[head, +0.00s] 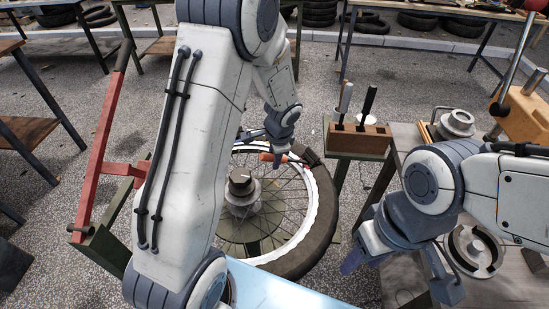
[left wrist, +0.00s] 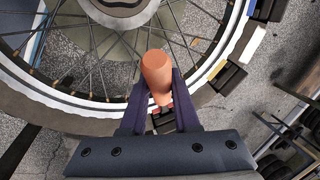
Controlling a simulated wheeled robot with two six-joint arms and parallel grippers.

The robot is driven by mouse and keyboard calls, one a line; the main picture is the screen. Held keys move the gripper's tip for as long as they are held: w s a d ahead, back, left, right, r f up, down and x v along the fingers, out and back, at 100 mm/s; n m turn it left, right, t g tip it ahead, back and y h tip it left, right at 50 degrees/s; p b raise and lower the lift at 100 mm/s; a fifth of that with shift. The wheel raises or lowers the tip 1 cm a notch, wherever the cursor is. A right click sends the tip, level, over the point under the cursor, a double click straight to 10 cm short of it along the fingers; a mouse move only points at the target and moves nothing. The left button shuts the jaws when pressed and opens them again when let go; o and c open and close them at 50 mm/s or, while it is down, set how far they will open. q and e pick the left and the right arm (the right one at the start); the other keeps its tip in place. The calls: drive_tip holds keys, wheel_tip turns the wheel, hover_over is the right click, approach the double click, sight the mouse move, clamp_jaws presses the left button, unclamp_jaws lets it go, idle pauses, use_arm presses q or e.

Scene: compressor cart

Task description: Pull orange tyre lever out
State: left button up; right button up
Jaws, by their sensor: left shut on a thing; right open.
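The orange tyre lever (head: 268,157) shows as a short orange handle at the far side of the spoked wheel (head: 318,235). In the left wrist view its rounded orange end (left wrist: 156,70) stands out between the purple fingers, over the rim and spokes. My left gripper (head: 277,150) is shut on the lever; the fingers (left wrist: 160,108) flank it in the left wrist view. The lever's far end is hidden, so I cannot tell whether it is under the tyre bead. My right gripper (head: 400,275) is open and empty, to the right of the wheel.
A wooden block (head: 345,143) holds upright tools with dark and white handles, right of the left gripper. A red lever arm (head: 103,140) stands at the left. A workbench (head: 515,288) with metal parts is at the right. My left arm covers part of the wheel.

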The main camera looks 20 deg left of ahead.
sight(260, 157)
use_arm(q)
clamp_jaws()
drive_tip(key=shift+s+a+r, duration=0.1)
drive_tip(key=shift+r, duration=0.15)
drive_tip(key=shift+s+a+r+p, duration=0.55)
drive_tip(key=shift+s+a+r, duration=0.15)
drive_tip(key=shift+s, duration=0.15)
drive_tip(key=shift+s+a+r+p, duration=0.55)
drive_tip(key=shift+s+r, duration=0.15)
drive_tip(key=shift+s, duration=0.1)
